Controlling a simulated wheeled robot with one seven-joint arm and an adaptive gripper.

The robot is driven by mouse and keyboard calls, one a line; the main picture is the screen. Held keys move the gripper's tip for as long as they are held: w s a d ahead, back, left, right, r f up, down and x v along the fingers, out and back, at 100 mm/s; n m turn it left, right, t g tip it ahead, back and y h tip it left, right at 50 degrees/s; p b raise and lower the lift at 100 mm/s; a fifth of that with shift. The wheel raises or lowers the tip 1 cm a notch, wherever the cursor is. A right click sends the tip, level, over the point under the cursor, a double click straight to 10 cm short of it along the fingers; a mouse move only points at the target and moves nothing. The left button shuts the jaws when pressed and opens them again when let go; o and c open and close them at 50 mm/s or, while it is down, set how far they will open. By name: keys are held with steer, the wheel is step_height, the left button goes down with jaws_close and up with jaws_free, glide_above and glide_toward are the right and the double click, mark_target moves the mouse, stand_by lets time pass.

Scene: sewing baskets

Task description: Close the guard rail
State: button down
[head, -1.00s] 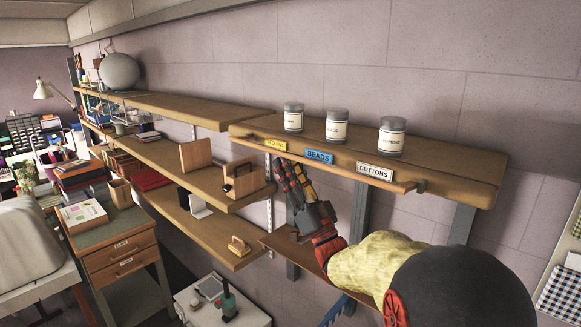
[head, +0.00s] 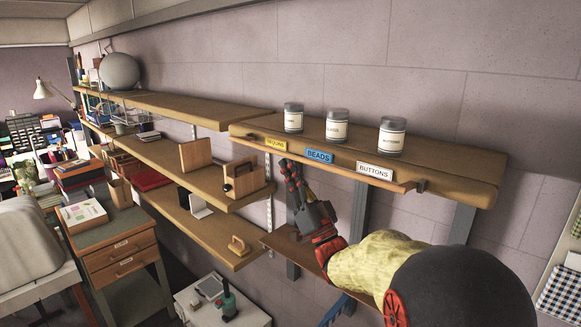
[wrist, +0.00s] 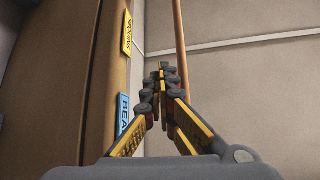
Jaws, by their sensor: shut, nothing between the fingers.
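The guard rail (head: 392,184) is a thin wooden bar along the lower front of the upper right shelf, below the label plates. A dark bracket (head: 421,186) is at its right end. In the wrist view a thin brown bar, apparently the rail (wrist: 180,45), runs upright, apart from the shelf front (wrist: 104,60). My gripper (head: 285,163) is just below the shelf's front, under the yellow and blue labels. In the wrist view my gripper (wrist: 162,68) is shut and empty, its tips left of the bar. Contact with the rail cannot be told.
Three labelled jars (head: 337,125) stand on the upper right shelf (head: 460,172). Long shelves (head: 170,104) with boxes and holders continue to the left. Grey uprights (head: 461,222) stand below the shelf. A low white table (head: 245,316) is beneath.

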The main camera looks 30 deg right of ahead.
steer(key=c, duration=2.4)
jaws_free()
steer(key=o, duration=0.5)
steer(key=s+a+f+b, duration=0.2)
steer(key=s+b, duration=0.3)
steer(key=s, duration=0.3)
steer(key=shift+a+f, duration=0.15)
steer(key=shift+a, duration=0.55)
steer(key=shift+f+b, duration=0.1)
steer(key=shift+b, duration=0.8)
